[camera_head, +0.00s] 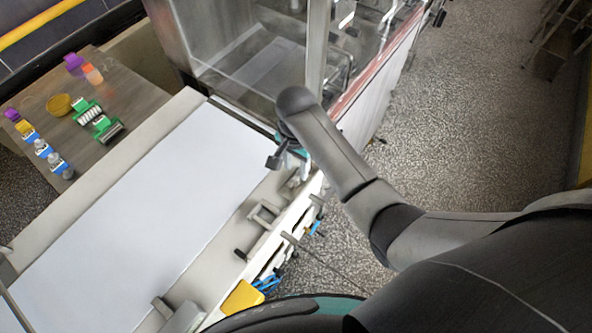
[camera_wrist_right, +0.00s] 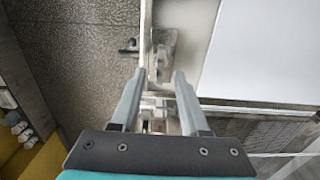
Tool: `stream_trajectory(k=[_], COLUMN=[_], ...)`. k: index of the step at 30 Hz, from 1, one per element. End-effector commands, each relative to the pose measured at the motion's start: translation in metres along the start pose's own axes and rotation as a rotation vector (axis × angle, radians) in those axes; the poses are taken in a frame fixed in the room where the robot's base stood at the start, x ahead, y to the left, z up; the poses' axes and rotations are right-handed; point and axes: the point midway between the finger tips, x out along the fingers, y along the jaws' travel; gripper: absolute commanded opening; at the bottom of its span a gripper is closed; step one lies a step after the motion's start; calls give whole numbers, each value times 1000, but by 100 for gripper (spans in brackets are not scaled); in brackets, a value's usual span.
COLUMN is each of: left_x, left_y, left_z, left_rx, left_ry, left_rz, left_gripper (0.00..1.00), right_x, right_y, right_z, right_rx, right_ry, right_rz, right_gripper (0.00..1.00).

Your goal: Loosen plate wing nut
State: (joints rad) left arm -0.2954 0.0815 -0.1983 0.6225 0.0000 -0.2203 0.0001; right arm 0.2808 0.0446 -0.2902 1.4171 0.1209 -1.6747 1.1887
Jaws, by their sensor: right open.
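My right gripper (camera_head: 277,158) is over the right edge of the machine bed in the head view, mostly hidden by its own arm. In the right wrist view its two fingers (camera_wrist_right: 160,76) are apart, with nothing held between them. A pale metal bracket (camera_wrist_right: 165,45) with a dark knob (camera_wrist_right: 128,47) at its left lies just beyond the fingertips. Small metal fittings show in the gap between the fingers. I cannot tell which of these is the plate wing nut. My left gripper is not in view.
The white bed (camera_head: 150,215) of the machine is bare. Another bracket (camera_head: 264,214) and a dark knob (camera_head: 240,254) sit along its edge. A clear-walled housing (camera_head: 250,65) stands behind. A side table (camera_head: 140,92) holds colored items. Speckled floor is open at right.

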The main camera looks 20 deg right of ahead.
Motion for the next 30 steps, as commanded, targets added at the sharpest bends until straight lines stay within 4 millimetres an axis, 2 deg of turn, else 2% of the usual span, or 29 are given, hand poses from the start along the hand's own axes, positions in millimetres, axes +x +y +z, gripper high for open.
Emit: stream_trajectory(k=[1, 7, 19, 30], left_x=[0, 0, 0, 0], left_y=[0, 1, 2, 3], left_z=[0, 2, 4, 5], left_rx=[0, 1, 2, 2], left_ry=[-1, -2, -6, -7], left_rz=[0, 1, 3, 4], left_gripper=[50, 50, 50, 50], right_x=[8, 25, 30, 29], right_y=[1, 0, 0, 0], right_z=[0, 0, 0, 0], right_rx=[0, 0, 0, 0], right_ry=[-1, 0, 0, 0], right_rz=[3, 1, -1, -1], right_gripper=[45, 45, 45, 4])
